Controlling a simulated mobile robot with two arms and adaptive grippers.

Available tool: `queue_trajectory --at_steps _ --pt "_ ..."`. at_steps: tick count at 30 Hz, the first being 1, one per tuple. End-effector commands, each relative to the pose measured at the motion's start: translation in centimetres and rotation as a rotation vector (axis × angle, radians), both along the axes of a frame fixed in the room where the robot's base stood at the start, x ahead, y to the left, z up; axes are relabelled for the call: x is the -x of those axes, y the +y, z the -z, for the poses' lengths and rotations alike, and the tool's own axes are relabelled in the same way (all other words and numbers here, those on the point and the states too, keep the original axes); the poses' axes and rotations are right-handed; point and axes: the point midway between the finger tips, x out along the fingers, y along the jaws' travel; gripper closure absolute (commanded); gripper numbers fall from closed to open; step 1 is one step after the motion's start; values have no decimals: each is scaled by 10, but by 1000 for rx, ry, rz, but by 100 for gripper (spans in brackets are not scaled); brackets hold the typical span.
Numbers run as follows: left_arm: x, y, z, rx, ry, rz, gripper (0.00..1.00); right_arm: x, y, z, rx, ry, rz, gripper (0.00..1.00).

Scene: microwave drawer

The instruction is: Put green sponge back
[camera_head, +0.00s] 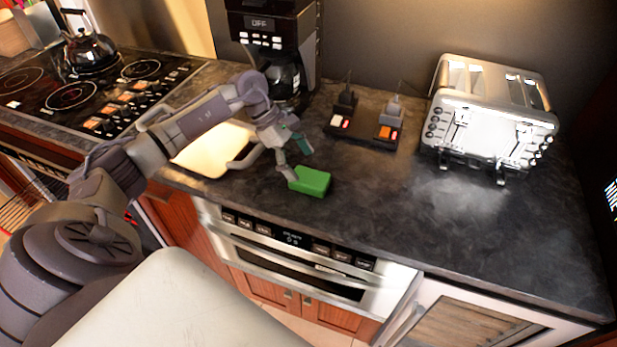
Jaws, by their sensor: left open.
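A green sponge (312,181) lies on the dark countertop near its front edge, above the built-in microwave drawer. My left gripper (292,160) is open at the sponge's upper left, with one finger close to the sponge's left end. I cannot tell whether that finger touches it. My right gripper is not in view. The microwave drawer (300,258) under the counter looks shut.
A coffee maker (270,40) stands behind my left gripper. A power strip (362,130) with plugs and a silver toaster (490,115) are to the right. A light cutting board (210,152) lies left, beside the stove (85,90) with its kettle (88,52). The front right counter is clear.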

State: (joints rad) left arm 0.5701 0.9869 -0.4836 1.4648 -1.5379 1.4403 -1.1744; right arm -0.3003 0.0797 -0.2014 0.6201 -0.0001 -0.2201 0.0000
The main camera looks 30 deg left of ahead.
Motion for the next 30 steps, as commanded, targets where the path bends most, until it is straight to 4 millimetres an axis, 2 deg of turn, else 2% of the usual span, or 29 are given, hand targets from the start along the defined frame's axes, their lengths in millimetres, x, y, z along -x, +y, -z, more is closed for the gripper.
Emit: queue_trajectory --at_steps 1,3,9,12,30 --pt "0 8 -7 -4 -6 -1 12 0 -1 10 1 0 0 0" --pt "3 16 -19 -3 -5 -2 12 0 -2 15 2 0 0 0" --pt "7 32 -47 -2 -2 -2 12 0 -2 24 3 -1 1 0" --pt "8 36 -55 1 -2 -1 12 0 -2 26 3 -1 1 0" --pt "9 37 -59 1 0 0 12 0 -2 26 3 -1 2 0"
